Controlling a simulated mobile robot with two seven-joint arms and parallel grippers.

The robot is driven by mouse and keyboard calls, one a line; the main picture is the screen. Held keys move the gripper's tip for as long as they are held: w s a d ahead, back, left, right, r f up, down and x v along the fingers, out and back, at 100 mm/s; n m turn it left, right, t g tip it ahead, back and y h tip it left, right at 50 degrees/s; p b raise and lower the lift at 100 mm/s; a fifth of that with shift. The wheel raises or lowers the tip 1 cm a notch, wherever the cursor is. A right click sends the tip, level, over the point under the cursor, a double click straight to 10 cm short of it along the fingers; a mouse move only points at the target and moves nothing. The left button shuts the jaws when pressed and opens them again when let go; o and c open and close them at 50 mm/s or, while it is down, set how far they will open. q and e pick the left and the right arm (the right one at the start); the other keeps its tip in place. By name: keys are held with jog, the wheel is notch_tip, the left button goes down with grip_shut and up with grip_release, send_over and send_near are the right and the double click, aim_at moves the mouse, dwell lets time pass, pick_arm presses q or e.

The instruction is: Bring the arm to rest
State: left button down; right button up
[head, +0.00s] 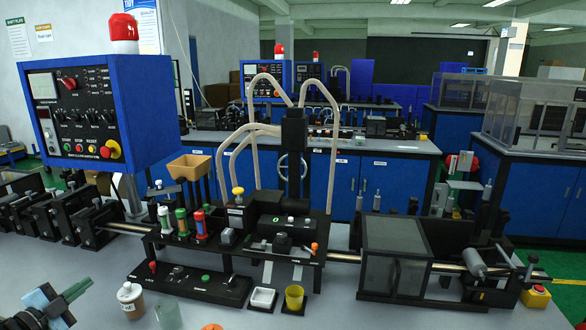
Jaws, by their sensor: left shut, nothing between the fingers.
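My left gripper (56,301) is at the lower left corner of the head view, above the near left part of the grey bench (95,262). It is shut and empty, and the picture's edge cuts off part of it. It is apart from the brown-and-white bottle (130,299) to its right. The tape machine (285,225) stands well to the right and farther back. My right gripper is not in view.
A clear cup (168,315), a white tray (263,298) and a yellow cup (294,297) stand near the front. A blue control box (100,108) overhangs the left. Bare bench shows at front right.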

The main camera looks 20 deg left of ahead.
pick_arm(q)
jog(key=s+d+f+n+g+y, duration=0.1)
jog(key=s+f+n+y, duration=0.15)
jog(key=s+f, duration=0.35)
jog(key=s+d+f+n+g+y, duration=0.1)
jog(key=s+d+f+n+y, duration=0.1)
jog(key=s+f+n, duration=0.4)
jog(key=w+d+f+m+g+h, duration=0.1)
jog(key=d+f+h, duration=0.1)
jog(key=d+f, duration=0.35)
jog(key=w+d+f+m+g+h, duration=0.1)
jog(key=d+f+m+g+h, duration=0.1)
jog(key=d, duration=0.6)
jog(key=d+f+m+g+h, duration=0.1)
jog(key=d+f+h, duration=0.1)
jog(key=d+f, duration=0.35)
jog(key=s+d+n+g, duration=0.1)
jog(key=s+d+n, duration=0.1)
jog(key=d, duration=1)
jog(key=s+d+f+n+g+h, duration=0.1)
jog(key=s+d+n, duration=0.1)
jog(key=d, duration=1.1)
jog(key=shift+s+d+f, duration=0.15)
jog(key=shift+s+d, duration=0.1)
jog(key=shift+s, duration=0.05)
jog(key=shift+n+h, duration=0.25)
